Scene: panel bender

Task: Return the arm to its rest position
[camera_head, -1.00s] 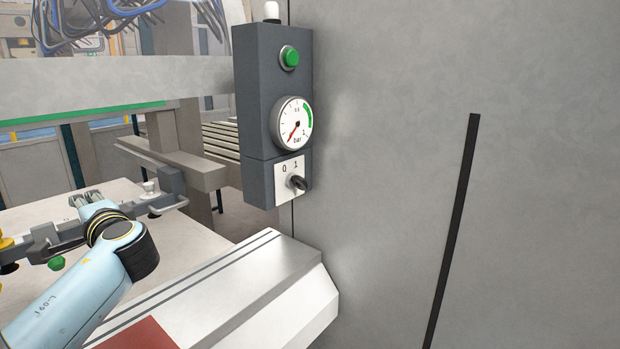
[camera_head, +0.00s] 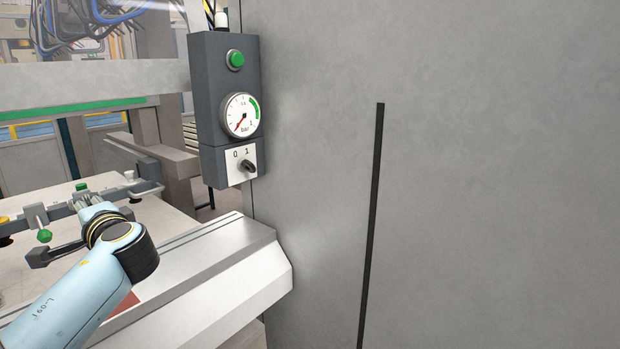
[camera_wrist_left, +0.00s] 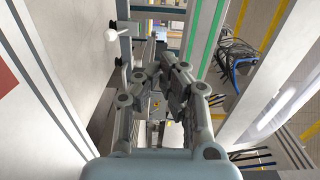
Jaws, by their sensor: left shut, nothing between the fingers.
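My left arm, light blue, reaches in from the lower left of the head view. Its left gripper (camera_head: 84,200) shows small and grey beyond the dark wrist joint, partly hidden by it. In the left wrist view the fingers of this gripper (camera_wrist_left: 162,82) are shut with nothing between them. The gripper is in front of a dark bar frame with green knobs (camera_head: 44,236) above a pale table; I cannot tell whether they touch. My right gripper is not in view.
A dark control box (camera_head: 225,75) with a green button (camera_head: 235,60), a pressure gauge (camera_head: 241,115) and a 0/1 switch (camera_head: 248,166) hangs by a large grey wall (camera_head: 480,180). A metal ledge (camera_head: 220,270) runs beneath it. A pale beam (camera_head: 90,82) crosses behind.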

